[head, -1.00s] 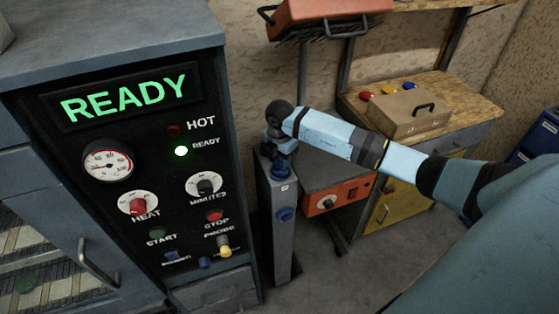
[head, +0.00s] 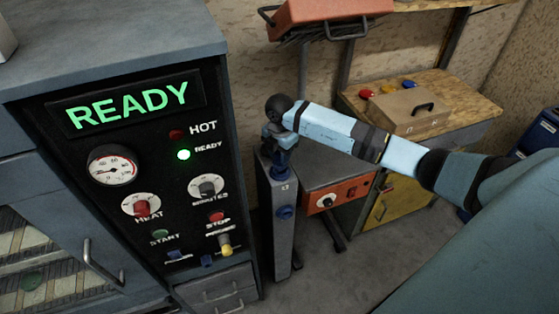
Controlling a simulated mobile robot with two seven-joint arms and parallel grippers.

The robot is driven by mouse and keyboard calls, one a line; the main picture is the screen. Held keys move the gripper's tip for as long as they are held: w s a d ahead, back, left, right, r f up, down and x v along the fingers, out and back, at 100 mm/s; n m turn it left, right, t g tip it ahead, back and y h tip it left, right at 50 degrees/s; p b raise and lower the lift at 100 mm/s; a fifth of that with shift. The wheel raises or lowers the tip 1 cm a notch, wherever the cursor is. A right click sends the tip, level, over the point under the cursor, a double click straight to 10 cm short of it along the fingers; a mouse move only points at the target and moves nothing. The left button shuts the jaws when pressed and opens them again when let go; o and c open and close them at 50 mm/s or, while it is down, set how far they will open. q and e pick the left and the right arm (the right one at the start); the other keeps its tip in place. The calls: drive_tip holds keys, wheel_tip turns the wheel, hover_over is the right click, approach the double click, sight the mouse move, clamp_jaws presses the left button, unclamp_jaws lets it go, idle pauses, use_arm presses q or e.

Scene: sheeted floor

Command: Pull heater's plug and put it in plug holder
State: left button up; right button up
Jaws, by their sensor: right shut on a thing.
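My right gripper (head: 277,142) is above the top of a narrow grey post (head: 279,235). It is shut on a small blue thing (head: 283,160), apparently the plug. The gripper hides much of this thing, and I cannot tell whether it is seated in the post or just above it. A round blue fitting (head: 286,212) is on the front of the post. I cannot tell for sure which appliance is the heater or which part is the plug holder. My left gripper is not in view.
A dark oven-like cabinet (head: 120,65) with a lit READY display stands close on the left. Behind the post are an orange control box (head: 338,194) and a wooden bench (head: 455,98) with a cardboard box (head: 405,112). A red unit (head: 325,12) is above. The floor at front is clear.

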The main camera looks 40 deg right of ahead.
drive_tip(key=shift+r, duration=0.4)
drive_tip(key=shift+r+p, duration=1.6)
drive_tip(key=shift+r, duration=0.35)
drive_tip(key=shift+f, duration=0.1)
